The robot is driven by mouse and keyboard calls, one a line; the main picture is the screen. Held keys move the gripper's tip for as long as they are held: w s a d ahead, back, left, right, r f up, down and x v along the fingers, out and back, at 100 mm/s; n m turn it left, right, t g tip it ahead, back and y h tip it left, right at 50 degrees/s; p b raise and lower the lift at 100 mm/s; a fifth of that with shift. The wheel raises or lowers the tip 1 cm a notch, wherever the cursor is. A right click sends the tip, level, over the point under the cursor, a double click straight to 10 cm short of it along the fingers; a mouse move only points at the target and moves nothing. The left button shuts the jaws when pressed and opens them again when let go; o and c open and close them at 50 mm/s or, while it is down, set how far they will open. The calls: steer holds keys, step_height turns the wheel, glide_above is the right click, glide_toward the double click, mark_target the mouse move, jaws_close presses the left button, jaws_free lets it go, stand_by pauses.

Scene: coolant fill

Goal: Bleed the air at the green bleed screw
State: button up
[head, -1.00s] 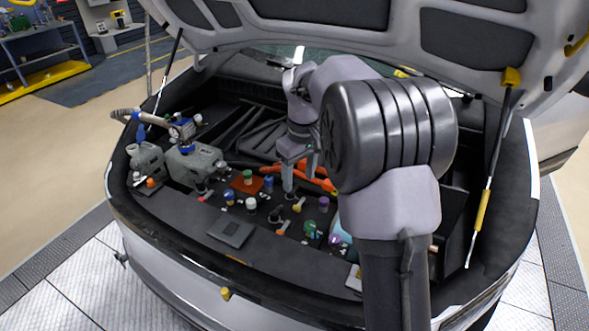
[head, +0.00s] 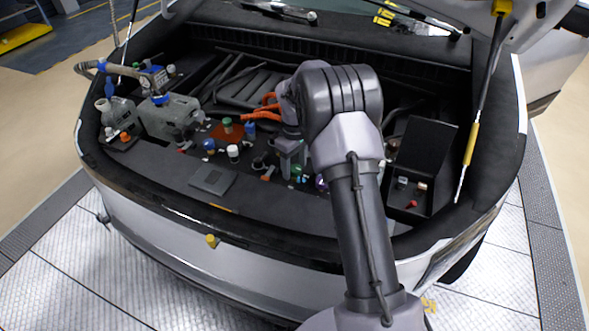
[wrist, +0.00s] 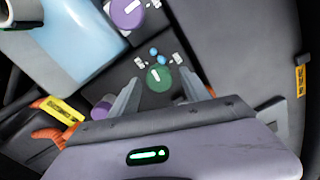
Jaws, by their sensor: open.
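The green bleed screw (wrist: 158,78) is a round green knob with a white mark on top, seen from above in the wrist view. Two small blue dots and small white labels lie beside it. My gripper (wrist: 160,86) is open and empty, with one finger to each side of the screw in this view. I cannot tell whether the fingers are level with the knob or above it. In the head view my gripper (head: 291,160) points down into the engine bay, and a small green piece (head: 298,170) shows just by it.
A purple knob (wrist: 127,13) and a pale blue tank (wrist: 65,40) lie close by in the wrist view. Another green cap (head: 227,125) stands on an orange-brown plate. An open black box (head: 425,165) is at the right; a grey machine with a hose (head: 165,115) is at the left.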

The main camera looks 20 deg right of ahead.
steer(key=shift+f, duration=0.1)
jaws_close()
steer(key=shift+m, duration=0.4)
steer(key=m+p, duration=0.1)
steer(key=m, duration=0.2)
steer(key=m+p, duration=0.1)
steer(key=m, duration=0.3)
steer(key=shift+d, duration=0.15)
steer(key=m, duration=0.5)
steer(key=shift+d+m+b, duration=0.1)
steer(key=shift+m+b, duration=0.2)
steer(key=shift+m, duration=1.9)
